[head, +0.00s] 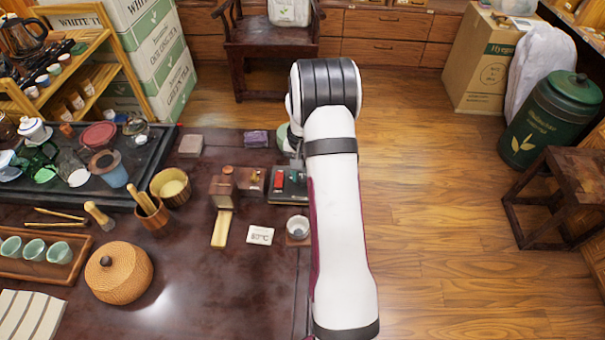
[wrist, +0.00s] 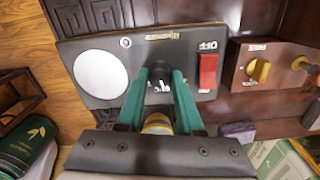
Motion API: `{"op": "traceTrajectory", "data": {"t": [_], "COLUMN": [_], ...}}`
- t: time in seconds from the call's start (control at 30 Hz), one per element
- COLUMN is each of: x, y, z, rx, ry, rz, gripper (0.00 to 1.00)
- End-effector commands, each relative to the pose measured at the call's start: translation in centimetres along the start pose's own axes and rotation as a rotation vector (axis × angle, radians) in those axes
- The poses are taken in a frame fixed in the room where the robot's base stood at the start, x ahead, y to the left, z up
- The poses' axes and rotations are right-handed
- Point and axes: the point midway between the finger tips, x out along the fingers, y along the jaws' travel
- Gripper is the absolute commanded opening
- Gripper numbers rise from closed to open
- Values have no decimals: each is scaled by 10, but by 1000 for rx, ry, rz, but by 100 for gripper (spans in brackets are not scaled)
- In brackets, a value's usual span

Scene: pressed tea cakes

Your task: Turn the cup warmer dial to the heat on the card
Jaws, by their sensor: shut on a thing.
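The cup warmer (wrist: 135,45) is a dark panel in the wrist view, with a round white plate (wrist: 101,74) at left and a red switch (wrist: 208,70) at right. Its black dial (wrist: 159,71) sits between them, with small white marks by it. My gripper (wrist: 160,78) is shut on the dial, one teal finger on each side. The fingers partly hide the dial, and its exact setting is not readable. In the head view my arm covers part of the warmer (head: 291,197). The white card (head: 260,235) lies on the table; its small text seems to read 80°C.
A wooden box with a yellow knob (wrist: 259,70) stands close beside the warmer. A small cup (head: 297,224) on a wooden coaster sits near my arm. A woven round box (head: 119,276), a wooden tool holder (head: 151,217) and a dark tea tray (head: 150,160) are farther left.

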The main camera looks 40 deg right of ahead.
Motion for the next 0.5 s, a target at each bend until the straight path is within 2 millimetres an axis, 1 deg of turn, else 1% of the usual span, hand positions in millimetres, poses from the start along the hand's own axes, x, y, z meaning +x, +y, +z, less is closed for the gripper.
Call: {"op": "traceTrajectory", "data": {"t": [0.2,0.5], "x": [-1,-1], "y": [0,0], "z": [0,0], "rx": [138,248], "ry": [0,0], "rz": [0,0], "gripper": [0,0]}}
